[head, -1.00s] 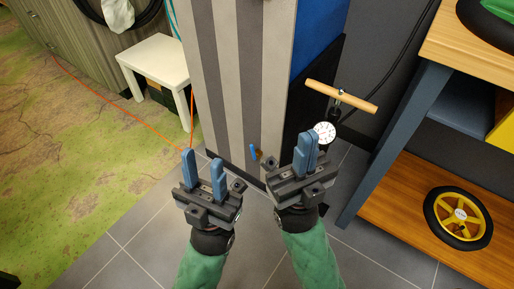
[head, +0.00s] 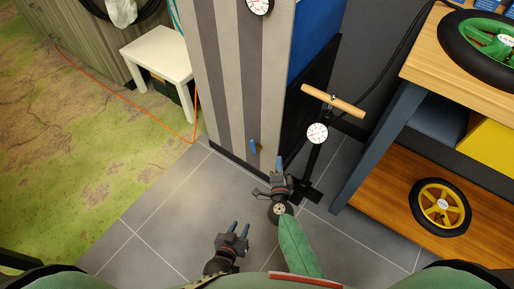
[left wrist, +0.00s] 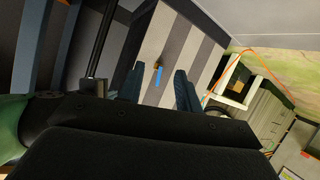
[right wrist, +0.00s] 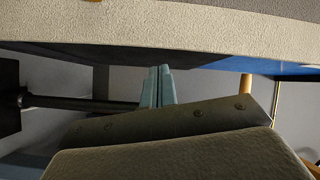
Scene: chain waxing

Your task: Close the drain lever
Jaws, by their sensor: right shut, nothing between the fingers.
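The drain lever (head: 252,146) is a small blue handle on a brass valve, low on the front of the striped cabinet (head: 245,80). In the left wrist view the lever (left wrist: 159,74) shows ahead, framed between the fingers but well beyond them. My left gripper (head: 239,227) is open and empty, low over the floor, apart from the cabinet. My right gripper (head: 281,165) is shut and empty, just right of the lever and near the cabinet's lower right corner. In the right wrist view its fingers (right wrist: 158,85) are together beneath a pale surface; the lever is not visible there.
A floor pump (head: 317,134) with a wooden handle and gauge stands close to my right gripper. A wooden shelf (head: 430,250) with wheels is at the right. A white stool (head: 158,50) and orange cord are at the left.

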